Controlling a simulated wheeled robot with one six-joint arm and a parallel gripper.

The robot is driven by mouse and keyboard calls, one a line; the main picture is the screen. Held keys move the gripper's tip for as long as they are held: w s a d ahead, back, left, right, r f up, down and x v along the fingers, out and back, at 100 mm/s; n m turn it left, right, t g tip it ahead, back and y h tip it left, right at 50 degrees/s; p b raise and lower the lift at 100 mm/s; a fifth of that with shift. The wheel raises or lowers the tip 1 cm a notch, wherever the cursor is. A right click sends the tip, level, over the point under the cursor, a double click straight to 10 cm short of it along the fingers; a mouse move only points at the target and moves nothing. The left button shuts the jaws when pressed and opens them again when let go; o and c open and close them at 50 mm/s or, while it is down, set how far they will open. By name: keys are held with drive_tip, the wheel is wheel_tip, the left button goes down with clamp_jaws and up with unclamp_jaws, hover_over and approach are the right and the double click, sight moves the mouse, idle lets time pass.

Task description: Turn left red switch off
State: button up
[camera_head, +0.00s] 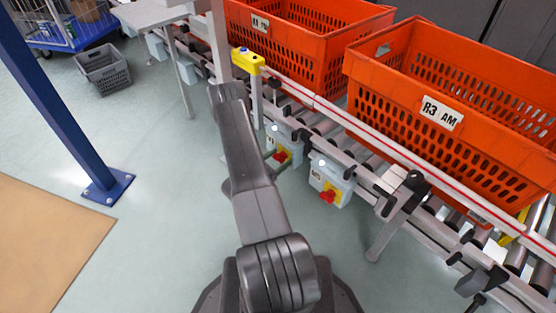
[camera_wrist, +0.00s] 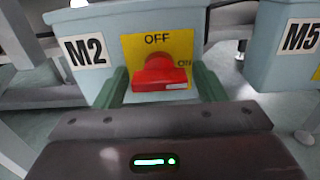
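The left red switch (camera_wrist: 160,75) is a red knob on a yellow plate marked OFF at the top and ON at the right. It sits on a pale blue box (camera_wrist: 84,24) labelled M2. The knob lies crosswise, its white mark at the lower right, on the ON side. My gripper (camera_wrist: 160,86) has one green finger on each side of the knob, apart, with narrow gaps showing; contact cannot be told. In the head view the left switch (camera_head: 281,156) shows beside my arm, which partly hides the gripper. The right red switch (camera_head: 327,196) is on the neighbouring box (camera_head: 331,180).
A second box (camera_wrist: 285,45) labelled M5 stands close on the right. The boxes hang under a roller conveyor (camera_head: 345,118) carrying orange totes (camera_head: 441,112). A conveyor leg (camera_head: 390,228) stands at the right. A blue post (camera_head: 62,105) stands left; open floor lies between.

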drive_tip(key=c, duration=0.8)
drive_tip(key=shift+n, duration=0.4)
drive_tip(key=shift+o, duration=0.3)
drive_tip(key=n+b, duration=0.1)
drive_tip(key=n, duration=0.2)
drive_tip(key=shift+n+b, duration=0.3)
drive_tip(key=shift+n, duration=0.1)
drive_tip(key=n, duration=0.4)
drive_tip(key=shift+s+b, duration=0.1)
drive_tip(key=shift+b, duration=0.2)
drive_tip(key=shift+c, duration=0.2)
drive_tip(key=n, duration=0.5)
drive_tip(key=shift+o, duration=0.2)
drive_tip(key=n, duration=0.4)
drive_tip(key=shift+r, duration=0.1)
drive_tip(key=shift+n, duration=0.3)
